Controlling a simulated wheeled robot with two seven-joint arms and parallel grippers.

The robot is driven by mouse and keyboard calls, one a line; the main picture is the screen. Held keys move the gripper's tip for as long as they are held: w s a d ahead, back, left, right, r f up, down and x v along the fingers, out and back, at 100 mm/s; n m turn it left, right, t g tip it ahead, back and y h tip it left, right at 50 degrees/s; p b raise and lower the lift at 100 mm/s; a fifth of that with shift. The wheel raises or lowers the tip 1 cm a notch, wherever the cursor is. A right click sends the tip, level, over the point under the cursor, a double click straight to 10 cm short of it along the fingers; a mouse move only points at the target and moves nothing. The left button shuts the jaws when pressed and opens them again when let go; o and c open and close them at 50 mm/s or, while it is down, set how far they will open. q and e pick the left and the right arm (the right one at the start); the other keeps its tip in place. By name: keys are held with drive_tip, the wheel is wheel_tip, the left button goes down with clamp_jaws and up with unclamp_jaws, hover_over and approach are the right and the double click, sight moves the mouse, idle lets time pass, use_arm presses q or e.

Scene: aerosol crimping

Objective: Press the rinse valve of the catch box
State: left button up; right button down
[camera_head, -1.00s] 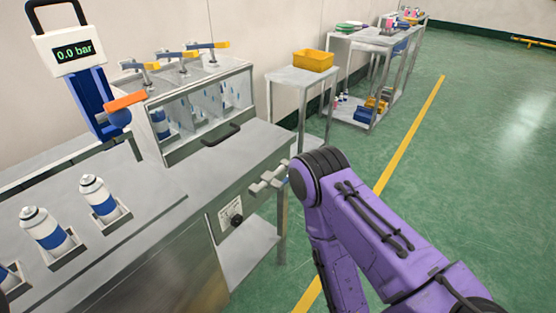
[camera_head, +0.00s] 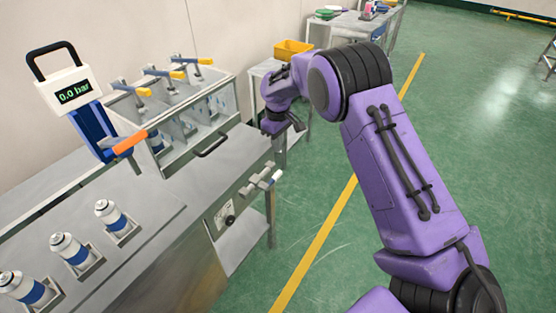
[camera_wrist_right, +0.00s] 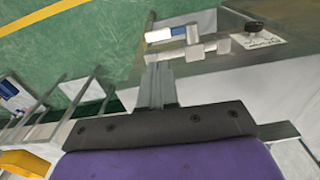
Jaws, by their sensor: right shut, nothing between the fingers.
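The catch box (camera_head: 200,120) is a steel box with clear-fronted compartments, standing on the bench. Several taps with yellow-and-blue handles (camera_head: 160,73) run along its top. My left gripper is out of view.
Several cans (camera_head: 70,249) sit in holders on the bench. A yellow bin (camera_head: 293,49) stands behind my arm.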

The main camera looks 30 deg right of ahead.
sight(278, 174)
drive_tip(key=shift+w+d+r+n, duration=0.1)
drive_tip(key=shift+d+r+n, duration=0.05)
drive_tip(key=shift+r, duration=0.4)
drive_tip(key=shift+w+d+r+n, duration=0.1)
drive_tip(key=shift+r+n, duration=0.05)
drive_tip(key=shift+r, duration=0.4)
wheel_tip(278, 174, down, 14)
drive_tip(key=p, duration=0.3)
drive_tip(key=shift+p, duration=0.35)
drive_tip(key=shift+f, duration=0.1)
